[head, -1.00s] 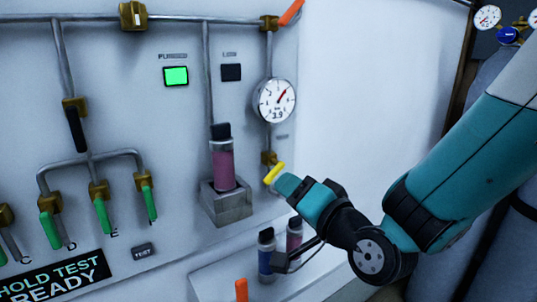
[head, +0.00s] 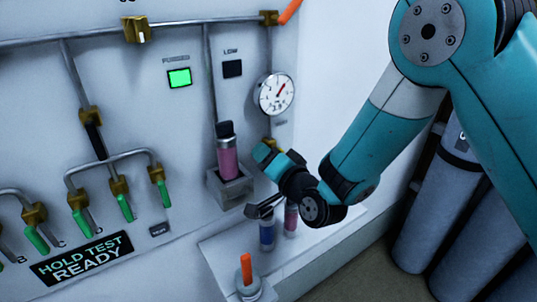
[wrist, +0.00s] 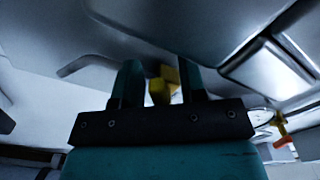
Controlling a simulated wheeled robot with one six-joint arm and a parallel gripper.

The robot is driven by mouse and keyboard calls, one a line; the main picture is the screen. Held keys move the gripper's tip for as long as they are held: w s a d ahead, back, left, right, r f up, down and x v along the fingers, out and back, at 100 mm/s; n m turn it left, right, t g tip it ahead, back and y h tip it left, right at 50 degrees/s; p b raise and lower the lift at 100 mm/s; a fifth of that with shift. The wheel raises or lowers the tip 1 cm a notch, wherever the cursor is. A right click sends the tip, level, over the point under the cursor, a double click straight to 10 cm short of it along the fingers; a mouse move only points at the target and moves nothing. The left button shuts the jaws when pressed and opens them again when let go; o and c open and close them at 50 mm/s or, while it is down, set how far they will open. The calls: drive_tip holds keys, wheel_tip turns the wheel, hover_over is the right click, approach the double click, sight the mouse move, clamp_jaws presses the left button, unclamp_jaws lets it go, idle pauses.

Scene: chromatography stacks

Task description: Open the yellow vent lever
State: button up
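The yellow vent lever (wrist: 159,90) shows in the wrist view, between the two teal fingers of my gripper (wrist: 158,68). The fingers stand apart, and I see no clear grip on the lever. In the head view my gripper (head: 267,155) is at the panel, just below the round gauge (head: 275,94). There it hides the lever, and only a bit of brass valve (head: 271,142) shows above it.
A pink-filled column (head: 227,158) stands in a grey block left of my gripper. Below are a blue vial (head: 267,232), a pink vial (head: 291,218) and an orange-handled item (head: 246,270) on a white ledge. Grey cylinders (head: 437,205) stand at right.

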drive_tip(key=shift+c, duration=0.4)
clamp_jaws()
drive_tip(key=shift+d, duration=0.1)
drive_tip(key=shift+f+b, duration=0.1)
drive_tip(key=shift+b, duration=0.2)
drive_tip(key=n+b, duration=0.3)
drive_tip(key=b, duration=0.1)
drive_tip(key=d+f+n+b, duration=0.1)
drive_tip(key=n+b, duration=0.2)
drive_tip(key=b, duration=0.1)
drive_tip(key=w+n+b, duration=0.1)
drive_tip(key=n+b, duration=0.3)
drive_tip(key=b, duration=0.1)
drive_tip(key=shift+d+f, duration=0.15)
drive_tip(key=shift+d, duration=0.15)
drive_tip(key=shift+w+d+n, duration=0.1)
drive_tip(key=shift+n, duration=0.2)
